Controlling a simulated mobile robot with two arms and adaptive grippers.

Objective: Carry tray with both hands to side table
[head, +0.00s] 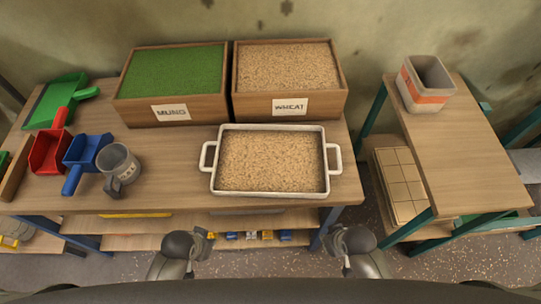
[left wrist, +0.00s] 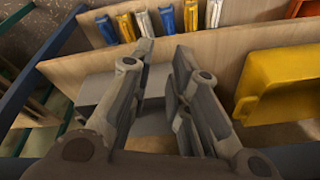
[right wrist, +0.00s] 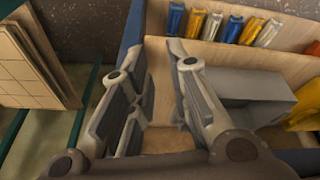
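A white tray (head: 270,194) full of wheat-coloured grain sits at the front of the wooden workbench, with a loop handle at its left and right ends. My left gripper (head: 205,243) is below and in front of the bench's front edge, apart from the tray; its fingers stand apart and empty in the left wrist view (left wrist: 158,60). My right gripper (head: 338,238) is likewise low in front of the bench, near its right corner; its fingers are apart and empty in the right wrist view (right wrist: 160,62). The side table (head: 465,150) stands to the right.
A grey-orange square container (head: 425,84) stands at the side table's back left; the rest of its top is clear. Behind the tray are the mung box (head: 125,108) and wheat box (head: 330,104). A mug (head: 119,165) and scoops (head: 50,150) lie left. A gap separates the tables.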

